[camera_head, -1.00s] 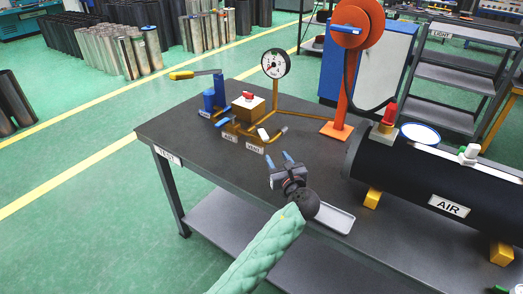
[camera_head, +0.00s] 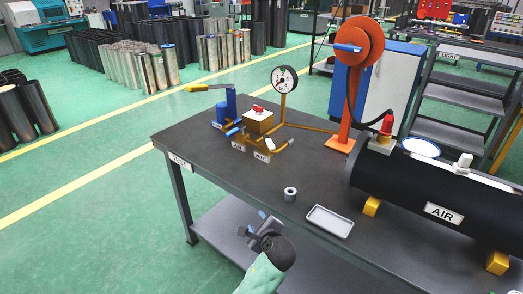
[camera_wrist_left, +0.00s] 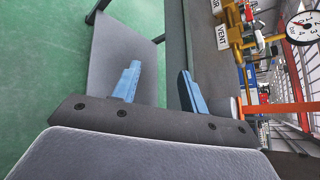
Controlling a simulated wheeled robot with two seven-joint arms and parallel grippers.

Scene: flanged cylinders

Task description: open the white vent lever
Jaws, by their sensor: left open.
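The white vent lever (camera_head: 270,143) sits on the brass valve piping behind the VENT label (camera_head: 262,157) on the dark table. In the left wrist view, the VENT label (camera_wrist_left: 222,37) is at the upper right, with a pale lever (camera_wrist_left: 259,39) beside it. My left gripper (camera_head: 259,221) is open and empty, in front of the table's near edge and well apart from the lever. Its two blue fingers (camera_wrist_left: 160,72) show spread in the left wrist view. My right gripper is not in view.
A small grey ring (camera_head: 290,194) and a shallow tray (camera_head: 330,221) are on the table near its front edge. A black AIR cylinder (camera_head: 430,190) lies at the right. A gauge (camera_head: 284,79) and an orange reel stand (camera_head: 345,110) rise behind the valves.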

